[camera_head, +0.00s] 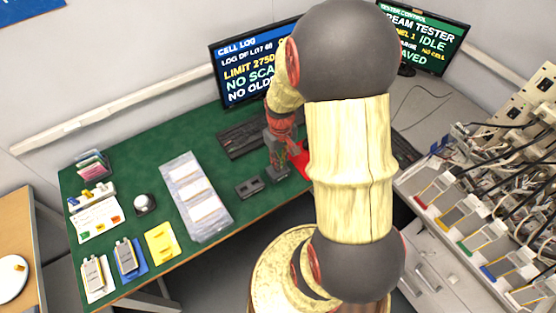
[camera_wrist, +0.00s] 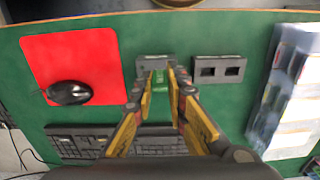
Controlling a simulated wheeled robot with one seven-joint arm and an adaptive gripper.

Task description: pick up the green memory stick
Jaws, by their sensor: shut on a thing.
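The green memory stick (camera_wrist: 159,79) shows in the wrist view between my gripper's fingertips (camera_wrist: 161,80), with my gripper shut on it. A grey block (camera_wrist: 142,68) lies right behind the stick; I cannot tell whether the stick still touches it. In the head view my gripper (camera_head: 279,174) points down at the green desk, and the stick is hidden behind it.
A keyboard (camera_wrist: 80,143), a red mat (camera_wrist: 98,50) with a black mouse (camera_wrist: 68,93), and a long pale tray (camera_head: 222,221) are nearby.

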